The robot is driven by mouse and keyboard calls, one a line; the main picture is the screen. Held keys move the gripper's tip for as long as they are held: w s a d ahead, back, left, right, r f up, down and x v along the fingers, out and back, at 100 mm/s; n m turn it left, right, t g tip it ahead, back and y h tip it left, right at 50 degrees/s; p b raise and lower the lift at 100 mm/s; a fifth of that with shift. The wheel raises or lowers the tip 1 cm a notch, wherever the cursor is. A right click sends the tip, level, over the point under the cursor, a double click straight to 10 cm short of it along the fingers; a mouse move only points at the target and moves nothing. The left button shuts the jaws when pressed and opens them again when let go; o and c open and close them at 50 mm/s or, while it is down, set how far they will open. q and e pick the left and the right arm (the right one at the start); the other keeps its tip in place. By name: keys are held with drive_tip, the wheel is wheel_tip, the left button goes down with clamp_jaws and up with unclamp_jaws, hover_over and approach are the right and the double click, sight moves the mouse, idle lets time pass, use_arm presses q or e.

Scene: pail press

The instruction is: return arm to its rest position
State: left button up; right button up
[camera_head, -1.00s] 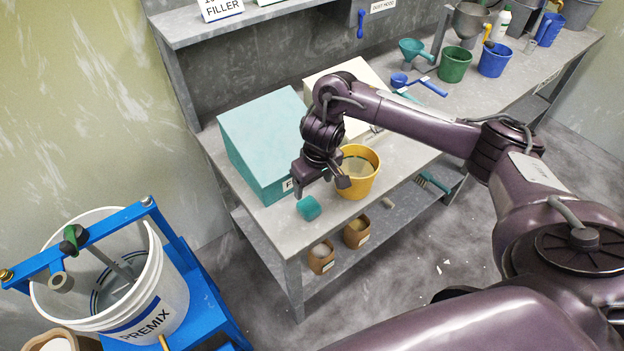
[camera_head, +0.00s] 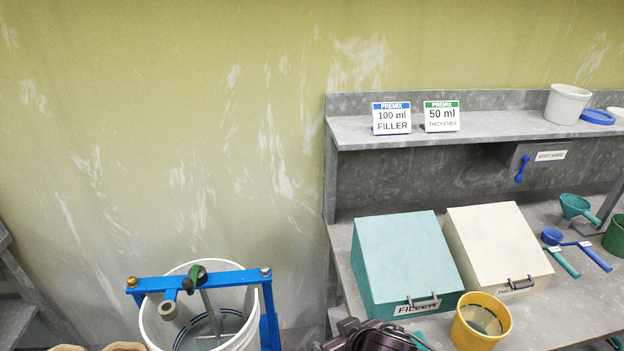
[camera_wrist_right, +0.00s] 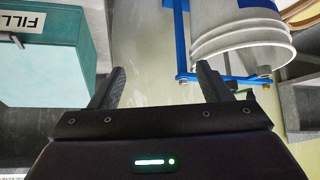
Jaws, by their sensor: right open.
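My right gripper (camera_wrist_right: 161,78) is open in the right wrist view, with nothing between its fingers. In the head view only part of my purple right arm shows at the bottom edge, in front of the bench, and its fingertips are hard to make out. The white premix bucket (camera_head: 244,327) sits in a blue frame (camera_head: 230,277) at the lower left of the head view. The bucket also shows at the upper right of the wrist view (camera_wrist_right: 232,32), beyond the fingers and apart from them. My left gripper is not in view.
The bench holds a teal filler bin (camera_head: 400,250), a cream bin (camera_head: 495,240), a yellow pail (camera_head: 468,335), a blue scoop (camera_head: 552,236) and a teal funnel-shaped scoop (camera_head: 573,204). Two signs (camera_head: 391,118) and a white tub (camera_head: 567,103) stand on the shelf above. The wall at left is clear.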

drive_tip(key=s+d+f+m+g+h, duration=0.1)
drive_tip(key=s+d+m+g+h, duration=0.25)
drive_tip(key=s+d, duration=1.05)
wheel_tip(320, 180, down, 32)
drive_tip(key=g+b, duration=0.2)
drive_tip(key=b, duration=0.3)
drive_tip(key=s+d+f+b, duration=0.1)
drive_tip(key=s+f+b, duration=0.1)
drive_tip(key=s+f, duration=0.8)
drive_tip(key=s+d+f+b, duration=0.1)
drive_tip(key=s+d+f, duration=0.1)
drive_tip(key=s+f, duration=0.9)
wheel_tip(320, 180, down, 4)
drive_tip(key=shift+d+g+b, duration=0.3)
drive_tip(key=shift+g+b, duration=0.05)
drive_tip(key=shift+g, duration=0.1)
